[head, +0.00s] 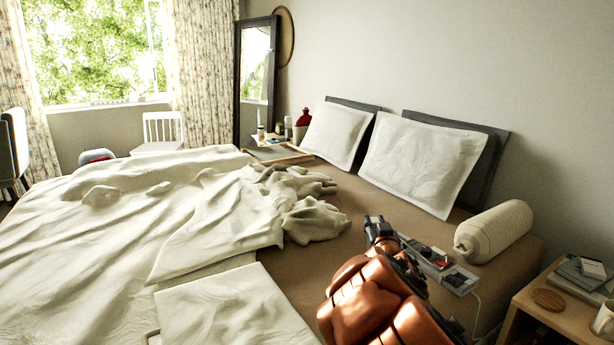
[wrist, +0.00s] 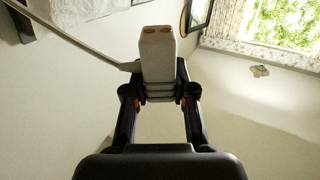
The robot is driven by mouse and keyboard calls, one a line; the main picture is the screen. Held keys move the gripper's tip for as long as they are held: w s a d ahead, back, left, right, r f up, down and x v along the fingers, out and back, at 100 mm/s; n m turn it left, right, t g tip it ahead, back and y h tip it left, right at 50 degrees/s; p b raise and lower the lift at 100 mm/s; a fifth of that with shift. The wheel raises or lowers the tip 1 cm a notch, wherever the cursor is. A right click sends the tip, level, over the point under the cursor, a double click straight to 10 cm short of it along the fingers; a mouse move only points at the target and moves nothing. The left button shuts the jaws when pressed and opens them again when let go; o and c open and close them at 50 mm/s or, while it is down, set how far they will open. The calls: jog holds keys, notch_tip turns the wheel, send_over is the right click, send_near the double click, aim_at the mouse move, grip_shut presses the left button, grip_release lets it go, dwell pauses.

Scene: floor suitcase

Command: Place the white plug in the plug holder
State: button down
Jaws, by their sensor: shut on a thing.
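In the wrist view a white plug (wrist: 157,62) with two copper-coloured ends at its top sits between the fingers of my gripper (wrist: 159,84). The gripper is shut on it, and a pale cable leaves its left side toward the upper left. In the head view my gripper (head: 377,226) is above the brown bed surface, at the left end of a grey strip (head: 460,280) that looks like the plug holder. The strip carries red and dark parts and is partly hidden by my arm. The plug is hard to make out in the head view.
A white bolster (head: 494,232) lies close behind the strip, and white pillows (head: 423,163) lean at the headboard. A rumpled blanket (head: 190,215) covers the left of the bed. A wooden nightstand (head: 530,305) stands at the right. A white cord hangs near the strip's right end.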

aim_at(375, 220)
notch_tip(375, 220, up, 24)
jog(key=p, duration=2.3)
jog(key=shift+r, duration=0.2)
